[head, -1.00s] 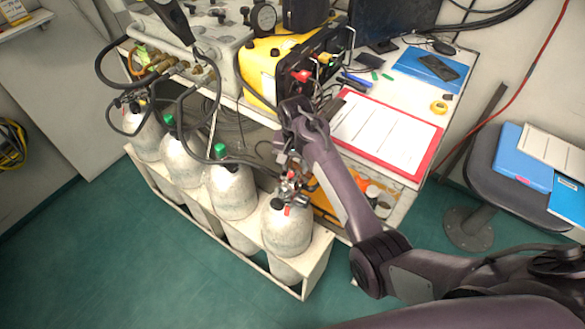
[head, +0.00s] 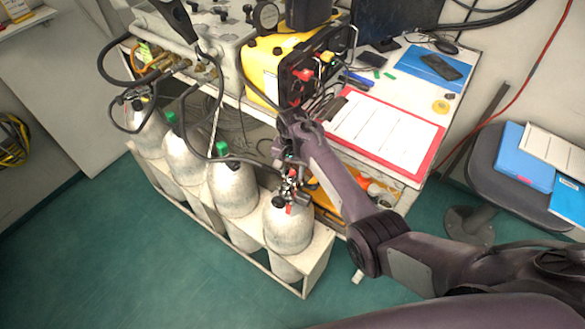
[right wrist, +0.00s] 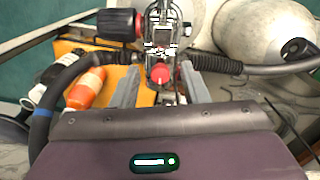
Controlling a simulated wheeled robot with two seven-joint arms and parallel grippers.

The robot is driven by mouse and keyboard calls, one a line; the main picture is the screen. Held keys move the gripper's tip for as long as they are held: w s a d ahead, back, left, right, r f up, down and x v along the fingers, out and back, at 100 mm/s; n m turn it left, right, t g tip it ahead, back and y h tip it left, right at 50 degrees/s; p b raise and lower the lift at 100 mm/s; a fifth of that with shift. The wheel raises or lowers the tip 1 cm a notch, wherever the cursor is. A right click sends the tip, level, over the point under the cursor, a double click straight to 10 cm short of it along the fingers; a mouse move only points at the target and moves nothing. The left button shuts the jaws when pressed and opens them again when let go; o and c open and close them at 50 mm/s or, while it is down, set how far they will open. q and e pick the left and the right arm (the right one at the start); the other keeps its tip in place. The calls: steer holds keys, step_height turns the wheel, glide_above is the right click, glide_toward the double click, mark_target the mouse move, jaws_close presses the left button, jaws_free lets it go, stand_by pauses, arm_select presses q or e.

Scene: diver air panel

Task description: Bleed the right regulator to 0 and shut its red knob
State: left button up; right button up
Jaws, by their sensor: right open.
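The right regulator (head: 291,186) sits on top of the rightmost white cylinder (head: 289,228), partly hidden by my right gripper (head: 285,158). In the right wrist view the regulator (right wrist: 162,38) is a metal body with hoses. A small round red knob (right wrist: 160,74) faces me, between the two grey fingers of my right gripper (right wrist: 160,88). The fingers are open with a gap on each side of the knob; I cannot tell whether they reach its depth. A larger black knob with a red end (right wrist: 119,25) juts to the left. No gauge reading is legible. My left gripper is not in view.
Several white cylinders stand in a white rack (head: 317,262); two have green caps. A black hose (right wrist: 215,65) runs right from the regulator. An orange bottle (right wrist: 86,88) lies left of the fingers. A red-edged clipboard (head: 385,132) lies on the bench behind my arm.

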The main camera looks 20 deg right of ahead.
jaws_close()
